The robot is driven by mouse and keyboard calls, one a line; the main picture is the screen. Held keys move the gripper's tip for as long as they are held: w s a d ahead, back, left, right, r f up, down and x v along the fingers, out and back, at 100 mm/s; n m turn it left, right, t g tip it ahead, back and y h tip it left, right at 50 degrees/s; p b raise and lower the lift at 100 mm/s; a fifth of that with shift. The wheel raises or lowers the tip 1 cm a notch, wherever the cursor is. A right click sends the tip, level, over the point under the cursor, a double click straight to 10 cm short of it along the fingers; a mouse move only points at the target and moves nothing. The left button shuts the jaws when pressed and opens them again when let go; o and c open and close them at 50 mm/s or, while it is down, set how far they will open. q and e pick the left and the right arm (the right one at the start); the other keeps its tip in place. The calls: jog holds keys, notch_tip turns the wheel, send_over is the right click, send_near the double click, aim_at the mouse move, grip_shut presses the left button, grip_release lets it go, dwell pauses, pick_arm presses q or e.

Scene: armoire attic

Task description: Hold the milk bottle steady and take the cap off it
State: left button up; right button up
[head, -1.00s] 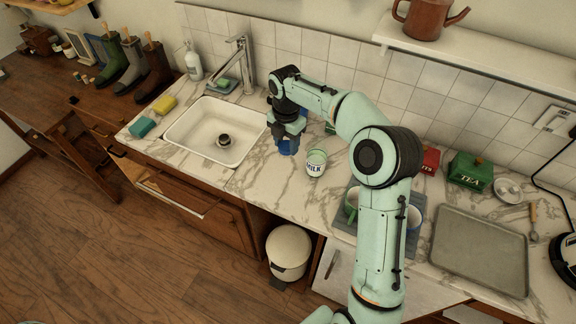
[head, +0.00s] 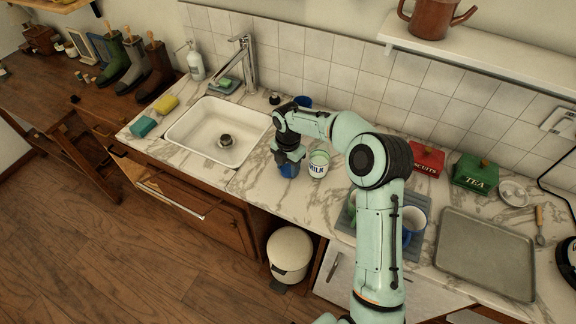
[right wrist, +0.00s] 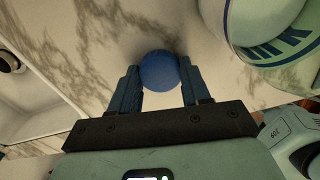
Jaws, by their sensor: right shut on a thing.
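The milk bottle (head: 318,167), white with a green rim and the word MILK, stands upright on the marble counter. In the right wrist view (right wrist: 268,35) it is cut off at the top right. No blue cap shows on it. My right gripper (head: 289,171) is just left of the bottle, apart from it. In the right wrist view its dark blue fingers (right wrist: 159,88) are shut on a round blue cap (right wrist: 159,70), which stands out past the fingertips. In the head view the cap cannot be told from the blue fingers. My left gripper is not in view.
The sink (head: 216,132) is left of the gripper. A blue cup (head: 303,101) stands behind my arm by the wall. Mugs (head: 412,222) stand on a grey mat to the right, with a metal tray (head: 485,252) further right. The counter front of the gripper is clear.

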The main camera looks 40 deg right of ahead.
aim_at(288, 169)
jog(key=shift+f, duration=0.2)
jog(key=o, duration=1.2)
jog(key=shift+r, duration=0.15)
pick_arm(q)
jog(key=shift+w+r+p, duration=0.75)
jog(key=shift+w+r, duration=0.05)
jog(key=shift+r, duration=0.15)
pick_arm(e)
notch_tip(288, 169, up, 12)
jog(key=shift+r, duration=0.1)
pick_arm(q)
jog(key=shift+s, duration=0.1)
